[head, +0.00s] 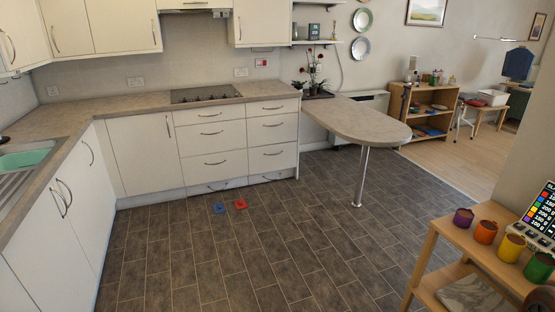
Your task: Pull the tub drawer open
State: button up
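Two columns of white drawers with bar handles stand under the counter, a left column (211,142) and a right column (272,134). All their fronts look shut and flush. Low fronts with handles also show at floor level, one under the left column (215,187). I cannot tell which drawer is the tub drawer; no label or tub shows on any front. My gripper is not in view.
Blue (219,208) and red (241,204) items lie on the tiled floor before the drawers. A rounded counter (368,122) on a metal leg (361,178) juts out at right. A wooden shelf (478,250) with coloured pots stands near right. The middle floor is clear.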

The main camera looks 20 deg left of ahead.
aim_at(280, 156)
jog(key=u, duration=0.35)
jog(key=k, duration=0.45)
jog(key=u, duration=0.45)
jog(key=i, duration=2.2)
jog(key=z, duration=0.3)
jog(key=i, duration=1.85)
jog(key=u, duration=0.4)
jog(key=i, duration=1.75)
jog(key=u, duration=0.45)
jog(key=i, duration=0.65)
jog(key=u, duration=0.1)
